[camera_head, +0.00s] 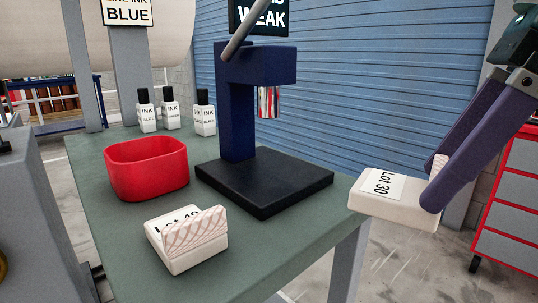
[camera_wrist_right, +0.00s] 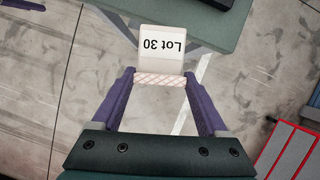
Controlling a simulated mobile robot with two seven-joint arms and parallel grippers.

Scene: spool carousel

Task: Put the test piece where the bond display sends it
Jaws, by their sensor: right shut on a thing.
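My right gripper (camera_head: 437,182) is shut on the pinkish ridged grip of a cream block labelled "Lot 30" (camera_head: 375,193). It holds the block in the air by the table's right edge. In the right wrist view the block (camera_wrist_right: 162,48) sits beyond the fingertips, over the floor and table edge. The dark bond display (camera_head: 262,14) is cut off at the top; "WEAK" is readable. A second cream block (camera_head: 185,256) with a ridged pinkish grip lies on the table, its "Lot" label partly hidden. Which piece is the test piece, I cannot tell. My left gripper is out of view.
The green table (camera_head: 120,240) bears a red open bin (camera_head: 147,180), several ink bottles (camera_head: 205,120) and a dark blue press (camera_head: 237,120) on a black base. A striped piece (camera_head: 268,102) hangs under the press head. A red-and-grey cabinet (camera_head: 510,220) stands right.

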